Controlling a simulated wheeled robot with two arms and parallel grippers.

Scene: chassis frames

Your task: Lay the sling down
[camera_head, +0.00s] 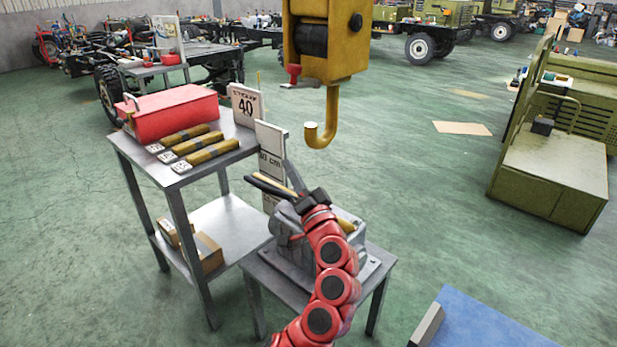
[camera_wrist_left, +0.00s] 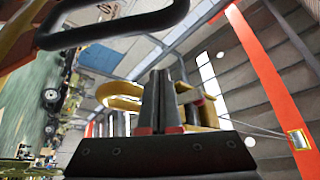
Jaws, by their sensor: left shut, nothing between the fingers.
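Several rolled, dull yellow slings (camera_head: 198,148) with white tags lie side by side on the grey metal table (camera_head: 240,136). My left gripper (camera_head: 256,183), on the red arm, is in front of that table's right end, over a grey cast housing (camera_head: 296,250). Its dark fingers (camera_wrist_left: 160,100) are together and empty in the left wrist view. A pale yellow strip shows by the gripper; I cannot tell what it belongs to. A yellow hoist hook (camera_head: 326,125) hangs empty above and right of the gripper. My right gripper is not in view.
A red case (camera_head: 172,112) and a "40" sign (camera_head: 246,104) stand on the table; boxes (camera_head: 207,252) lie on its lower shelf. The housing sits on a low stand (camera_head: 372,277). A blue surface (camera_head: 485,322) is at lower right. Open green floor lies right of the hook.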

